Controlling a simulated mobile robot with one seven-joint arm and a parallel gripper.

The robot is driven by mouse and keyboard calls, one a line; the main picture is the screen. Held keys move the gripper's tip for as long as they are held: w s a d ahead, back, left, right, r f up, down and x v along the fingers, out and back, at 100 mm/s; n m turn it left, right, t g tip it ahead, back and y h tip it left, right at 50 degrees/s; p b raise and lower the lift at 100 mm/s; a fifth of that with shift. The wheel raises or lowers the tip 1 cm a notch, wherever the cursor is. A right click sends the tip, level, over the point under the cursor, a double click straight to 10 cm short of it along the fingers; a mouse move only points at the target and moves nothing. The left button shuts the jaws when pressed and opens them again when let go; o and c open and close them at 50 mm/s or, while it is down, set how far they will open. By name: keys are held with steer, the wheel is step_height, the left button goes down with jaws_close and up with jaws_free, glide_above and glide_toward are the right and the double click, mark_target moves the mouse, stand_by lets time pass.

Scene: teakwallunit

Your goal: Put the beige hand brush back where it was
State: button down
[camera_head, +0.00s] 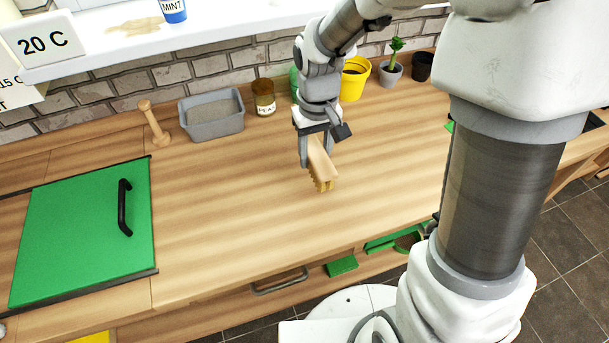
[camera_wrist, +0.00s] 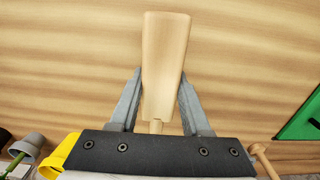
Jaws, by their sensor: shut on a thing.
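The beige hand brush (camera_head: 322,166) is in my gripper (camera_head: 318,150) over the middle of the wooden counter. Its flat wooden back faces up and yellowish bristles show along its lower side. In the wrist view, the brush back (camera_wrist: 166,60) lies between the two grey fingers (camera_wrist: 160,100), which are shut on it near its narrower end. I cannot tell whether the bristles touch the counter. The place where the brush was before is not marked in these views.
The counter (camera_head: 230,200) is clear around the brush. Along the back stand a wooden pestle-like tool (camera_head: 153,122), a grey tub (camera_head: 211,115), a brown jar (camera_head: 264,97), a yellow pot (camera_head: 354,80) and a potted plant (camera_head: 391,72). A green panel with black handle (camera_head: 85,230) lies at left.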

mark_target(305, 186)
steer(key=shift+s+a+f, duration=0.3)
steer(key=shift+a+f, duration=0.1)
steer(key=shift+a, duration=0.15)
steer(key=shift+s+a+f, duration=0.25)
steer(key=shift+a+f, duration=0.15)
steer(key=shift+a, duration=0.15)
steer(key=shift+f+b, duration=0.35)
steer(key=shift+f, duration=1.55)
steer(key=shift+f, duration=0.2)
steer(key=shift+c, duration=1.8)
jaws_free()
steer(key=shift+r, duration=0.1)
